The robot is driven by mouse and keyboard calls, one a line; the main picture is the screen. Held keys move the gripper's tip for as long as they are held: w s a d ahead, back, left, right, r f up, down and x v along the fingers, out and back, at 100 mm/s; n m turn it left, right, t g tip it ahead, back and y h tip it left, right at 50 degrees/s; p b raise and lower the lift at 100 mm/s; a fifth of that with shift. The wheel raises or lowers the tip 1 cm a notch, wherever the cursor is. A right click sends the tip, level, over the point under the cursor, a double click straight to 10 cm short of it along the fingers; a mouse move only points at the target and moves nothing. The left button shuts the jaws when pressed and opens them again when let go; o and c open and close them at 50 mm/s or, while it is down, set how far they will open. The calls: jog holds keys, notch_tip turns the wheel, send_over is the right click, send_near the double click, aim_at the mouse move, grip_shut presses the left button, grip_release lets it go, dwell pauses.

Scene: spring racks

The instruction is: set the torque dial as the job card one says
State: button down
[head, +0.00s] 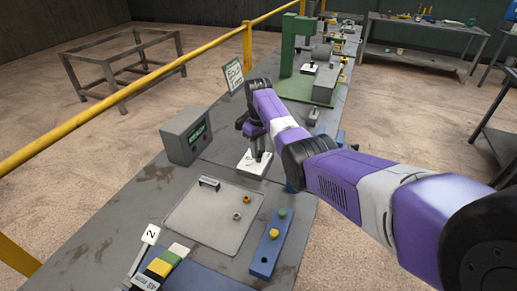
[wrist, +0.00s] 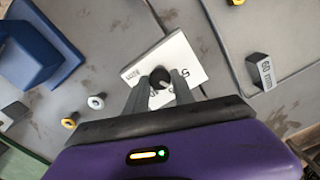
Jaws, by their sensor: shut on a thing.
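A white dial plate (head: 247,168) with a dark knob lies on the grey bench under my gripper. In the wrist view, the plate (wrist: 199,62) has dark markings, one like a 5, and its round black knob (wrist: 159,76) sits between the fingertips. My gripper (head: 259,152) points down over the plate; it also shows in the wrist view (wrist: 160,88), shut on the knob. The fingers partly hide the plate and the knob's pointer. A white card in a green frame (head: 233,74) stands behind the dial; its writing is too small to read.
A green press (head: 288,60) stands behind. A yellow rail (head: 110,88) runs along the left.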

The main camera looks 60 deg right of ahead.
jog(key=m, duration=0.4)
jog(key=shift+m, duration=0.3)
jog(key=m, duration=0.3)
jog(key=shift+m+p, duration=0.3)
jog(key=m, duration=0.3)
jog(key=shift+m, duration=2.1)
jog(key=shift+r, duration=0.1)
jog(key=c, duration=1.1)
grip_release()
jog(key=shift+o, duration=0.2)
